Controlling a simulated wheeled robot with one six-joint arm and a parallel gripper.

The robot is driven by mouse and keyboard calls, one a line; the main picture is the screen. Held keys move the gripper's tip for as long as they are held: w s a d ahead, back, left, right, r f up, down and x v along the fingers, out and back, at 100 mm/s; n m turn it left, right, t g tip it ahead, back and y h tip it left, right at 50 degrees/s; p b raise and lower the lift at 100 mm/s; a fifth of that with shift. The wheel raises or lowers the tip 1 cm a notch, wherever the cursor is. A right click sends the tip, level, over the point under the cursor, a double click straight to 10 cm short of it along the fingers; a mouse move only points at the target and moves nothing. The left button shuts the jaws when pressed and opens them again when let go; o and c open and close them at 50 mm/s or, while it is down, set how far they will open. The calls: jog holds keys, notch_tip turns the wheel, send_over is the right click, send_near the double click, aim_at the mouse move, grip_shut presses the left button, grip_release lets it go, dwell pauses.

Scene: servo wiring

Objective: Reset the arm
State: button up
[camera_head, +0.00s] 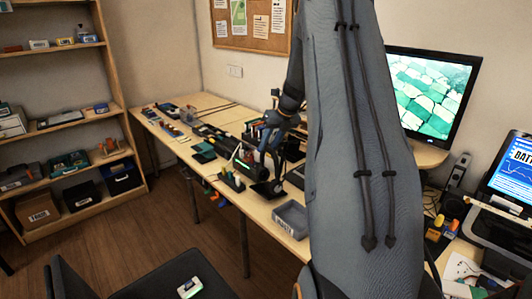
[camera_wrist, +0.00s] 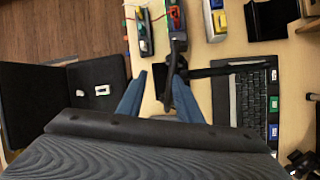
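My arm reaches out over the long wooden worktable (camera_head: 208,102). My gripper (camera_head: 266,151) is low over the middle of the table, close to dark equipment. In the wrist view my gripper (camera_wrist: 160,75) shows two blue fingers standing apart, with a gap between them. A thin dark upright part (camera_wrist: 171,62) shows near the right finger. I cannot tell whether it touches that finger, but the fingers are not closed on it. My own arm hides much of the table's right part in the head view.
A grey bin (camera_head: 290,218) sits at the table's front edge. A laptop (camera_wrist: 247,98) lies right of my fingers in the wrist view. A black chair (camera_head: 165,285) stands in front. A shelf (camera_head: 75,131) is at left, and a monitor (camera_head: 432,93) is behind my arm.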

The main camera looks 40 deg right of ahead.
jog(key=shift+v, duration=0.75)
jog(key=s+a+n+g, duration=0.1)
jog(key=s+a+n, duration=0.4)
jog(key=a+n, duration=0.45)
jog(key=s+a+n+g, duration=0.1)
jog(key=s+a+n, duration=0.4)
jog(key=a+n, duration=0.45)
jog(key=s+a+f+n+g+h+b, duration=0.1)
jog(key=s+a+f+n, duration=0.1)
jog(key=s+a+n, duration=1.3)
jog(key=s+n, duration=0.3)
jog(key=shift+s+n+h, duration=0.25)
jog(key=shift+n+h, duration=0.05)
jog(key=shift+n, duration=0.1)
jog(key=shift+f, duration=0.15)
